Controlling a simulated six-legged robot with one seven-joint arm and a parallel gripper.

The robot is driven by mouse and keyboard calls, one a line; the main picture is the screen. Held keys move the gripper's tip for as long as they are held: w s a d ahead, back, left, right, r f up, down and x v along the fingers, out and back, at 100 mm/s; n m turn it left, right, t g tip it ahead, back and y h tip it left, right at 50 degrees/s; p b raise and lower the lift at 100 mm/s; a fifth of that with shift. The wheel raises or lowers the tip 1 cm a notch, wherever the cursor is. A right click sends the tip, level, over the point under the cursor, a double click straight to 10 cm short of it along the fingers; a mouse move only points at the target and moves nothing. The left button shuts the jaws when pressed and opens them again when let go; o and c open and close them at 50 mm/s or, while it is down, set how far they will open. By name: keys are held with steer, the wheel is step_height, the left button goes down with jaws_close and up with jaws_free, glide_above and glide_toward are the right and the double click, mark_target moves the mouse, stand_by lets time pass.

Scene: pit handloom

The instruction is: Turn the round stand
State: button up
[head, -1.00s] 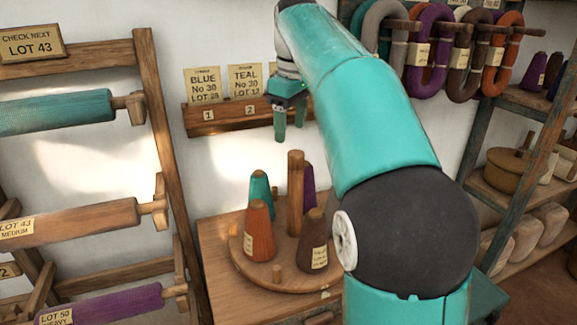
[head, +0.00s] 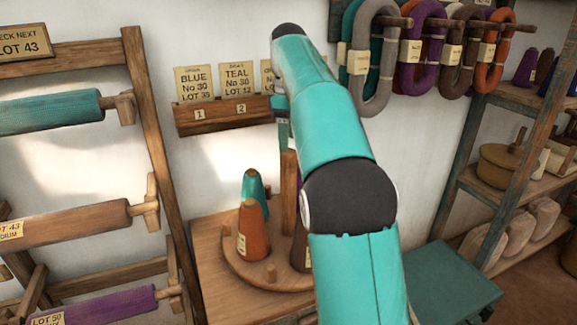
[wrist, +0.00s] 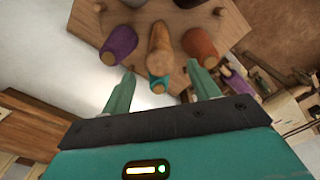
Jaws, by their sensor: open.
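The round stand (head: 238,268) is a wooden disc on a small wooden table. It has a tall centre post (head: 289,190) and short pegs near the rim. An orange cone (head: 250,232) stands at its front left, with a teal cone (head: 253,186) behind it. A brown cone (head: 300,250) is mostly hidden by my arm, which also covers the stand's right side. In the wrist view, my gripper (wrist: 161,88) is open and empty, with the teal cone and post top appearing between its fingers. A purple cone (wrist: 119,44) is to their left.
The label rail (head: 220,118) is on the wall behind the stand. A rack with wound rollers (head: 75,218) stands at left. Yarn hanks (head: 420,50) hang at upper right, above shelves (head: 490,195). A dark green surface (head: 450,285) lies right of my arm.

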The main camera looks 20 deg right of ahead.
mark_target(288, 165)
step_height(288, 165, down, 9)
steer(key=shift+r, duration=0.1)
stand_by(0.3)
jaws_close()
